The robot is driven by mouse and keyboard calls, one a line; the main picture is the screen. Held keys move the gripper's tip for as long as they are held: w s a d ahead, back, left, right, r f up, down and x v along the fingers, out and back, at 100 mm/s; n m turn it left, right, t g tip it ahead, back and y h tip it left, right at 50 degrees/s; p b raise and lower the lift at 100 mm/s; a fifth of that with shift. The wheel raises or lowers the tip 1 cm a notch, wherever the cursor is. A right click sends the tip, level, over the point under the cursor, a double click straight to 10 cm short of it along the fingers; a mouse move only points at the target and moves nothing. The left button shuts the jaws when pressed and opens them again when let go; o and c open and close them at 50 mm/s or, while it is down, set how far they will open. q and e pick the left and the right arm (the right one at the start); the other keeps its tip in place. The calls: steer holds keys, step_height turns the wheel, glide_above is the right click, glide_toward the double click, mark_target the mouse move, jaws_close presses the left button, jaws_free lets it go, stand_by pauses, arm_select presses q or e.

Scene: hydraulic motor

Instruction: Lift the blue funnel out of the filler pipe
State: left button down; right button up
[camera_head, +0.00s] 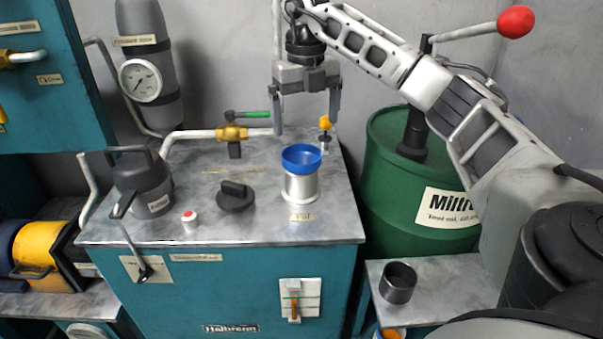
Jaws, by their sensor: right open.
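The blue funnel (301,156) sits in the top of the silvery filler pipe (301,186), upright, on the grey top of the teal cabinet. Its rim stands clear above the pipe, and its lower part is hidden inside. My right gripper (306,122) points down above and behind the funnel, with its two fingers spread wide and nothing between them. It does not touch the funnel. My left gripper is not in view.
A black cap (236,196) and a dark jug (143,184) stand left of the pipe. A green-handled valve (232,133) and a yellow-topped fitting (325,130) are behind it. A green drum (405,190) stands right of the cabinet (240,285), with a dark cup (397,283) in front.

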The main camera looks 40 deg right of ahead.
glide_toward(303, 163)
steer(key=shift+s+a+f, duration=0.25)
steer(key=shift+s+f, duration=0.3)
steer(key=shift+s, duration=0.05)
steer(key=shift+s+a+f, duration=0.25)
steer(key=shift+s+f, duration=0.3)
steer(key=shift+f, duration=0.05)
steer(key=shift+w+a+f+p, duration=0.15)
steer(key=shift+f+p, duration=0.1)
steer(key=shift+f, duration=1.3)
steer(key=shift+w+a+f+p, duration=0.1)
steer(key=shift+f+p, duration=0.1)
steer(key=shift+f, duration=1.35)
steer(key=c, duration=1.1)
steer(key=shift+r, duration=0.1)
